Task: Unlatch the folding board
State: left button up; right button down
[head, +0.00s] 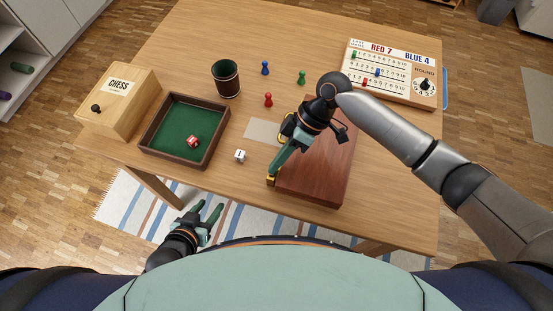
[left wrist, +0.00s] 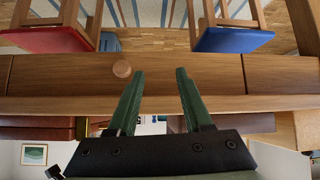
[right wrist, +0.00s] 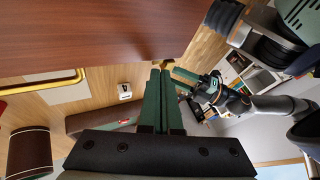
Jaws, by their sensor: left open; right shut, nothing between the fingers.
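The folding board (head: 320,170) is a closed reddish-brown wooden case lying flat at the table's front edge. Its underside or face fills the top of the right wrist view (right wrist: 100,25). A brass latch (head: 271,180) shows at its front left corner, and a brass handle (head: 285,125) on its left side. My right gripper (head: 274,168) is shut and empty, its tips close beside the front latch; I cannot tell whether they touch. In the right wrist view the brass handle (right wrist: 45,83) is apart from the fingers. My left gripper (head: 210,211) is open and empty, in front of the table edge.
Left of the board are a white die (head: 240,155), a green-lined tray (head: 157,147) with a red die, and a chess box (head: 118,95). Behind stand a dice cup (head: 226,78), several pawns and a scoreboard (head: 392,75).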

jog(key=v, duration=1.2)
